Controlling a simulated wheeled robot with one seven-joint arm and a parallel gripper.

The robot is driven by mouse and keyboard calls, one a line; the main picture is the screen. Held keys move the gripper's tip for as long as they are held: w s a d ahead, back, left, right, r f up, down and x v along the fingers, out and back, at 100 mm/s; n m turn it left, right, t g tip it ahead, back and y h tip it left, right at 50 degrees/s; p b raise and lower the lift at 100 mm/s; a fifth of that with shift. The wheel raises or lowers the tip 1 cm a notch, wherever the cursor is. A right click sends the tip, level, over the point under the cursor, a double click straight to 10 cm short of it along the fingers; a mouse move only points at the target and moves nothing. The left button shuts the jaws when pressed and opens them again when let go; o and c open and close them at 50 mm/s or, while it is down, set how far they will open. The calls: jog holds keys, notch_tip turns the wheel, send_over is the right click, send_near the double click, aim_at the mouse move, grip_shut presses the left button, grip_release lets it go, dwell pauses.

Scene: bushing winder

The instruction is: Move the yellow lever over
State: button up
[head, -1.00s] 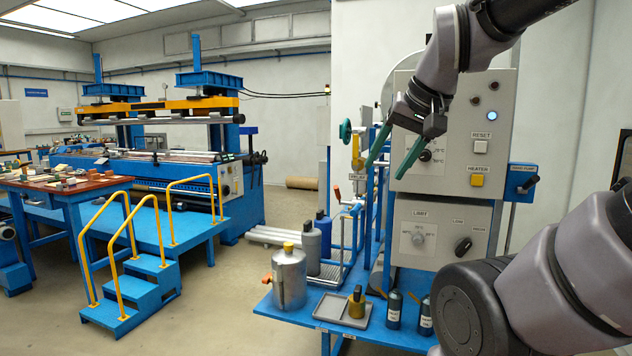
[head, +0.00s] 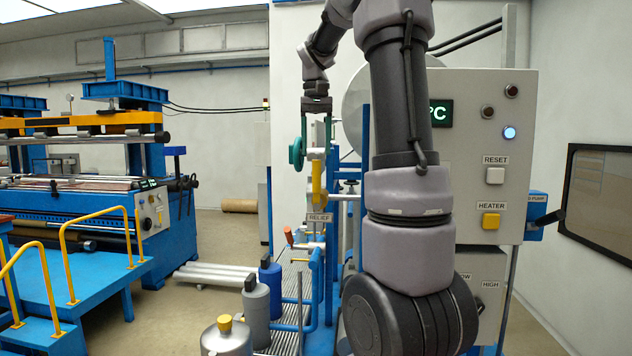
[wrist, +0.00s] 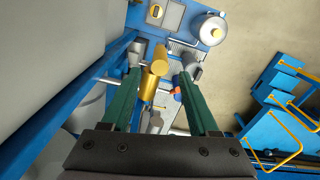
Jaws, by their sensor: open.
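The yellow lever (head: 318,185) stands roughly upright above the RELIEF label (head: 319,217) on the pipework in the head view. In the wrist view the yellow lever (wrist: 153,72) appears between my two green fingers. My gripper (head: 316,146) points down over the lever, its fingers apart, one on each side. In the wrist view my gripper (wrist: 160,78) is open and no finger clearly touches the lever. How far the fingertips are above or around the lever is hard to tell.
A green handwheel (head: 297,153) is close to the left finger. A red-tipped handle (head: 289,236) is below left. The grey control cabinet (head: 489,130) stands to the right, partly behind my arm. Bottles and a metal canister (head: 227,340) stand below.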

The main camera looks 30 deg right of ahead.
aim_at(316, 188)
notch_tip(316, 188, down, 10)
jog(key=shift+s+r, duration=0.15)
jog(key=shift+r, duration=0.05)
grip_shut()
jog(key=shift+r, duration=0.1)
dwell(1.4)
